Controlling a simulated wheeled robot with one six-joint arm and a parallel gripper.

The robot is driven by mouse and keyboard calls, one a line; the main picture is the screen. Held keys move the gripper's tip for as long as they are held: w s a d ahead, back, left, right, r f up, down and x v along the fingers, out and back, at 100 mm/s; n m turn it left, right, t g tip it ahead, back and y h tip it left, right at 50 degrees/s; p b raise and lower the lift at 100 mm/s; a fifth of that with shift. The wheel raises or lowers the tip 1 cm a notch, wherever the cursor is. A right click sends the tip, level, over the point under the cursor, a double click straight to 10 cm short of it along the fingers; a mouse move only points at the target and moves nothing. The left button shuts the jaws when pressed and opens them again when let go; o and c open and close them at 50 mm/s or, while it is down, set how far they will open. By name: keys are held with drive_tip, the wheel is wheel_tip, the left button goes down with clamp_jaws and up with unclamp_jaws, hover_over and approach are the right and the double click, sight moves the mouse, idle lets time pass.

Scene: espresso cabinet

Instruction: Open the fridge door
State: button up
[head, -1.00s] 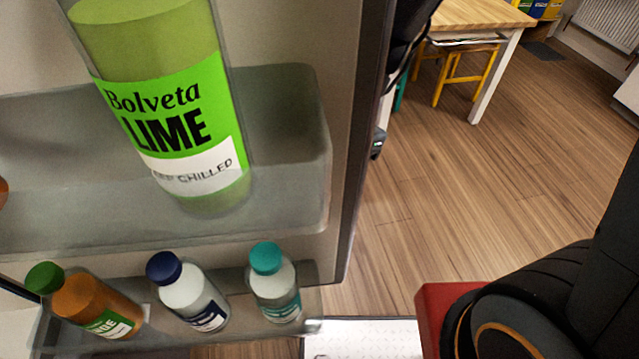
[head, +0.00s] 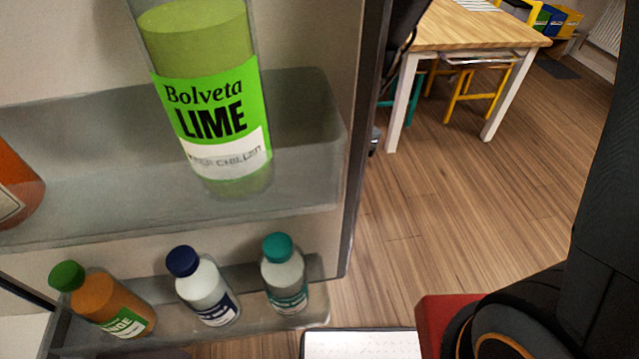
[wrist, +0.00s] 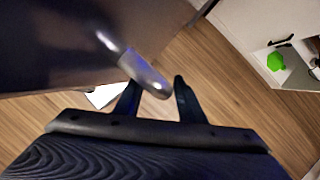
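The fridge door stands open in the head view, and I see its inner face and its edge (head: 362,150). Its upper bin holds a lime bottle (head: 215,120). In the wrist view the door's dark outer face (wrist: 70,45) fills the upper left. A grey bar handle (wrist: 146,76) projects from it toward my gripper (wrist: 158,88). My gripper's two dark fingers are apart, with the rounded handle end between them. I cannot see clear contact. My gripper is out of sight in the head view.
The lower bin holds an orange bottle (head: 110,305), a blue-capped bottle (head: 202,287) and a teal-capped bottle (head: 284,275). A wooden table (head: 470,30) stands at the back. The wooden floor (head: 450,200) between is clear. A white cabinet (wrist: 245,30) shows at upper right in the wrist view.

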drive_tip(key=shift+r, duration=0.1)
drive_tip(key=v, duration=0.7)
drive_tip(key=shift+r, duration=0.3)
drive_tip(key=shift+w+d, duration=0.1)
drive_tip(key=shift+d, duration=0.05)
drive_tip(key=s+d+f+n+t+h, duration=0.1)
drive_tip(key=d+f+n+t, duration=0.1)
drive_tip(key=d, duration=0.6)
drive_tip(key=d+f+n+t+h, duration=0.1)
drive_tip(key=d+f+n+h, duration=0.1)
drive_tip(key=d+f+n, duration=0.2)
drive_tip(key=d+n, duration=0.3)
drive_tip(key=d, duration=0.2)
drive_tip(key=shift+s+d+t, duration=0.3)
drive_tip(key=shift+s+t, duration=0.1)
drive_tip(key=shift+c, duration=0.6)
